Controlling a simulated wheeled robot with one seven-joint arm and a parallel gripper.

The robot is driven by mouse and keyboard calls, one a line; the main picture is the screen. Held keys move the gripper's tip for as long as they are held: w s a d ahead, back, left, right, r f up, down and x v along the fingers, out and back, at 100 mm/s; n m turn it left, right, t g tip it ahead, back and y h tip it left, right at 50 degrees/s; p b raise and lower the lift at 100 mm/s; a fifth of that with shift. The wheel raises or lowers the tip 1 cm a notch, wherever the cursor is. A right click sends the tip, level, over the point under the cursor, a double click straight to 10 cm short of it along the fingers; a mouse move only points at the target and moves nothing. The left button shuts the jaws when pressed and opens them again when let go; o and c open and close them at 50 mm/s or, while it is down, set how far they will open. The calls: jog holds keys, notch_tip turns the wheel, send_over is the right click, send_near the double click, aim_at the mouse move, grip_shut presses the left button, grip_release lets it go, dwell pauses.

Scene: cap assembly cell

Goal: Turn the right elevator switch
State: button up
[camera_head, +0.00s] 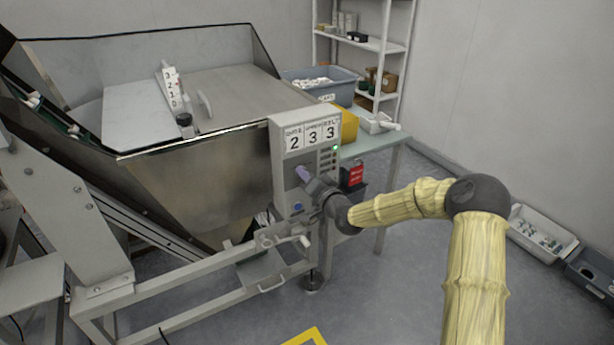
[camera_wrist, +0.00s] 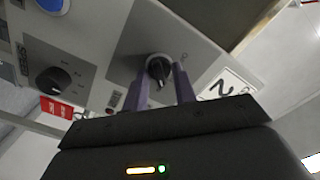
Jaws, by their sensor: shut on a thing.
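My gripper (camera_head: 303,174) is at the front of the grey control panel (camera_head: 283,160), below its number labels. In the wrist view its two purple fingers (camera_wrist: 160,92) stand on either side of a black rotary switch (camera_wrist: 158,69) and are shut on it. A second black rotary switch (camera_wrist: 53,82) sits apart on the same panel, to the left in the wrist view, nearer the red tag. The wrist view looks turned over relative to the head view. In the head view my gripper hides the switches.
A red tag (camera_head: 356,175) hangs right of the panel. A large metal hopper (camera_head: 200,170) stands left, on a grey frame with a handle below the panel. A table behind bears a yellow box (camera_head: 349,126) and a blue-grey bin (camera_head: 322,84). Open floor lies in front.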

jog(key=shift+f, duration=0.1)
jog(key=o, duration=1)
jog(key=shift+d, duration=0.1)
jog(key=p+v, duration=0.1)
jog(key=v, duration=1.6)
jog(key=shift+s+d, duration=0.15)
jog(key=shift+s, duration=0.05)
